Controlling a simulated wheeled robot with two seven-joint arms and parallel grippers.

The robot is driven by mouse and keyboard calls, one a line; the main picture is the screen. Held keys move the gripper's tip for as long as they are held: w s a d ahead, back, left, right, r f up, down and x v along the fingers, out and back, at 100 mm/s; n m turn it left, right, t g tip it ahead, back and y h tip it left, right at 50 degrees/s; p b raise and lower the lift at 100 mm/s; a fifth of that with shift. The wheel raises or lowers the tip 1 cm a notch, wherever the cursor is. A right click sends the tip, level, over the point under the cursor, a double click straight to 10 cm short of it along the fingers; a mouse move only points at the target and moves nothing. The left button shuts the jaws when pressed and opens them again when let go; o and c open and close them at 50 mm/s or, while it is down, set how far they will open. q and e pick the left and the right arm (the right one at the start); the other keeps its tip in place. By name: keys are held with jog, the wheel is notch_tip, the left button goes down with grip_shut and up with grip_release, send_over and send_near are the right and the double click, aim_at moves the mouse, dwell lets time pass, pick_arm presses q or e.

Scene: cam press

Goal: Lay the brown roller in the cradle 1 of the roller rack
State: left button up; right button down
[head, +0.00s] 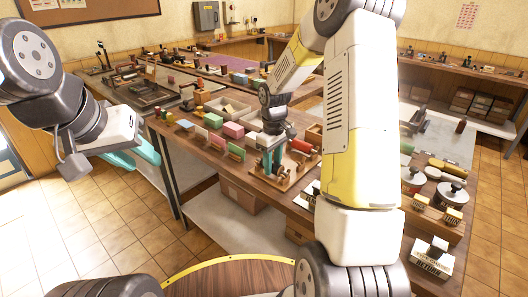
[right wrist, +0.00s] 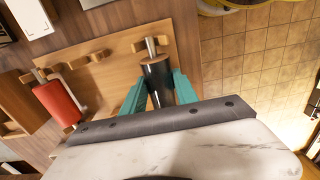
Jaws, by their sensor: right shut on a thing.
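My right gripper (right wrist: 160,95) is shut on a dark, nearly black roller (right wrist: 157,72), which I take for the brown roller. Its steel shaft end overlaps a wooden post of the roller rack (right wrist: 110,78); I cannot tell whether it rests there. A red roller (right wrist: 57,104) lies at the rack's left in the right wrist view. In the head view, my right gripper (head: 268,160) points down at the rack (head: 290,180) near the table's front edge; the held roller is hard to make out there. My left gripper (head: 134,155) is open and empty, left of the table.
Coloured blocks (head: 233,130) and a pale tray (head: 222,108) stand left of and behind the rack. Round metal pieces (head: 452,194) and small labelled boxes (head: 432,257) stand at the right. The tiled floor (head: 110,230) at the left is clear.

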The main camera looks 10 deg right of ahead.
jog(key=shift+f, duration=0.1)
jog(key=c, duration=0.9)
grip_release()
jog(key=shift+o, duration=0.2)
jog(key=shift+r, duration=3.9)
jog(key=shift+r, duration=0.1)
jog(key=s+r+m+t, duration=0.2)
jog(key=s+r, duration=0.3)
jog(key=s, duration=0.3)
jog(key=s+a+r+m+t+y, duration=0.1)
jog(key=s+r+m+t, duration=0.1)
jog(key=s+r, duration=0.3)
jog(key=s+a+r+m+t+y, duration=0.1)
jog(key=s+r, duration=0.4)
jog(key=s, duration=0.6)
jog(key=shift+a+r+m+t, duration=0.25)
jog(key=shift+m+t, duration=0.35)
jog(key=shift+m, duration=0.4)
